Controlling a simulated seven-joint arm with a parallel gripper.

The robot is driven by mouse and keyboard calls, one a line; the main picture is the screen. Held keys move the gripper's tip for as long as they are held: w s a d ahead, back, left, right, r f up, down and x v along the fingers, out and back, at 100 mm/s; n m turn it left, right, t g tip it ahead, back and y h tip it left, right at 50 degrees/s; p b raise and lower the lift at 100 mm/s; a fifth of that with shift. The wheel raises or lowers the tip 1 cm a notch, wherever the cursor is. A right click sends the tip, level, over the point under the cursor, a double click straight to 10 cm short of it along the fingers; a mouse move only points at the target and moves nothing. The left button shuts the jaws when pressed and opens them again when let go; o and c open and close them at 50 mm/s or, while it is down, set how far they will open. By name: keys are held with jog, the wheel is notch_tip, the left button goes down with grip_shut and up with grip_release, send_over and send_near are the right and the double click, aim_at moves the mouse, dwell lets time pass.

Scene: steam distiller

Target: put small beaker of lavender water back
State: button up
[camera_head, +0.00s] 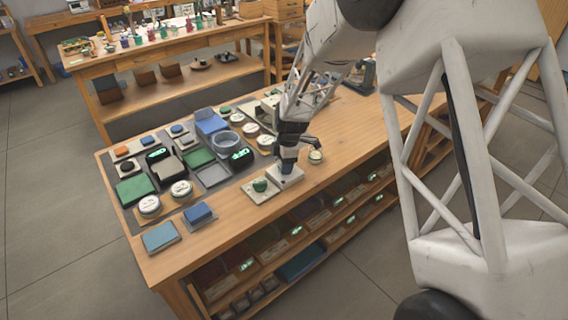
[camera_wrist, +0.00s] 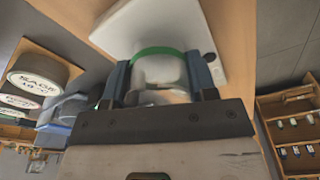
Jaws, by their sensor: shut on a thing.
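My gripper (camera_wrist: 158,82) is shut on a small whitish beaker with a green rim (camera_wrist: 160,68), one blue-grey finger on each side of it. Whether this is the lavender water cannot be read. A white plate (camera_wrist: 130,25) lies just beyond the beaker in the wrist view; I cannot tell whether the two touch. In the head view my gripper (camera_head: 288,164) points down over a pale plate (camera_head: 290,179) near the table's front edge, and the beaker is not clearly visible there.
A green-topped piece (camera_head: 260,185) sits left of my gripper, and a small round jar (camera_head: 316,157) stands to its right. Bare wood (camera_head: 350,130) lies right.

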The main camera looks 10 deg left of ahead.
jog(key=shift+f, duration=0.15)
jog(key=o, duration=1)
jog(key=shift+c, duration=0.2)
notch_tip(320, 180, up, 12)
jog(key=d, duration=0.1)
jog(key=shift+w+d, duration=0.2)
jog(key=shift+w, duration=0.1)
dwell(0.4)
jog(key=shift+d, duration=0.1)
